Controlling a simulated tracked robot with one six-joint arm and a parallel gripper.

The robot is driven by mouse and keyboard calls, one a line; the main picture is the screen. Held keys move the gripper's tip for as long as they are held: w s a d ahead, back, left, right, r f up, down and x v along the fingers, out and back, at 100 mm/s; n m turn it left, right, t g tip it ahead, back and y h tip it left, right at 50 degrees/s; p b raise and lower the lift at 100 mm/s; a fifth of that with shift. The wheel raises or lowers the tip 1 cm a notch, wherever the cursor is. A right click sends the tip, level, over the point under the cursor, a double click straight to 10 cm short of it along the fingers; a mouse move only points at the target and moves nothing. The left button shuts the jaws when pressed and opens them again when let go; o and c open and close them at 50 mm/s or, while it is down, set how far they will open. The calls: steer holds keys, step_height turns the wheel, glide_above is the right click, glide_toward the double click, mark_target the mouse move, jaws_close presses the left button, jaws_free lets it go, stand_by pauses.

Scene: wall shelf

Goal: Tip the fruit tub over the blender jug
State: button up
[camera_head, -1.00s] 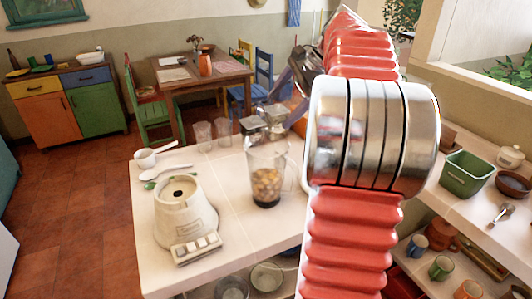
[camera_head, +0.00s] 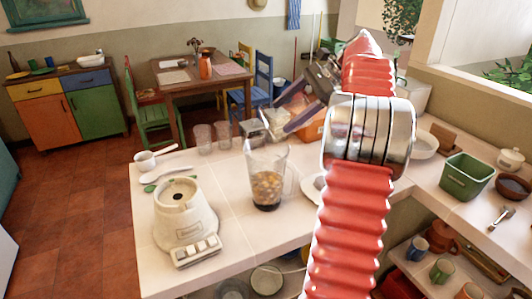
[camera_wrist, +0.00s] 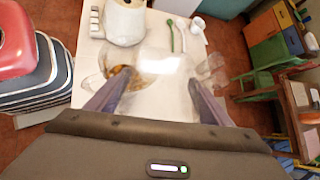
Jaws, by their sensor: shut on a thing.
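The blender jug (camera_head: 267,170), clear with a handle on its right, stands upright on the counter. Brown-yellow fruit pieces lie in its lower part. In the wrist view the jug (camera_wrist: 116,76) shows partly behind a finger. My gripper (camera_head: 281,118) is shut on the clear fruit tub (camera_head: 274,125), which is above the counter, close to the jug's rim in the picture. The wrist view shows the see-through tub (camera_wrist: 162,62) between the two fingers (camera_wrist: 161,80). I see no fruit in the tub. Its exact tilt is hard to tell.
The white blender base (camera_head: 184,220) stands left of the jug. A mug (camera_head: 145,160), spoons and two clear glasses (camera_head: 203,138) are at the counter's back left. A white plate (camera_head: 311,187) lies right of the jug. A green tub (camera_head: 466,176) sits on the right counter.

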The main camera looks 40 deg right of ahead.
steer(key=shift+d+f+y, duration=0.25)
steer(key=shift+f+y, duration=0.3)
steer(key=shift+y, duration=0.05)
steer(key=shift+d+m+y+b, duration=0.2)
steer(key=shift+m+y+b, duration=0.4)
steer(key=shift+y, duration=0.3)
steer(key=shift+f+m+t+y, duration=0.4)
steer(key=shift+f+y, duration=0.2)
steer(key=shift+y, duration=0.3)
steer(key=shift+s, duration=0.1)
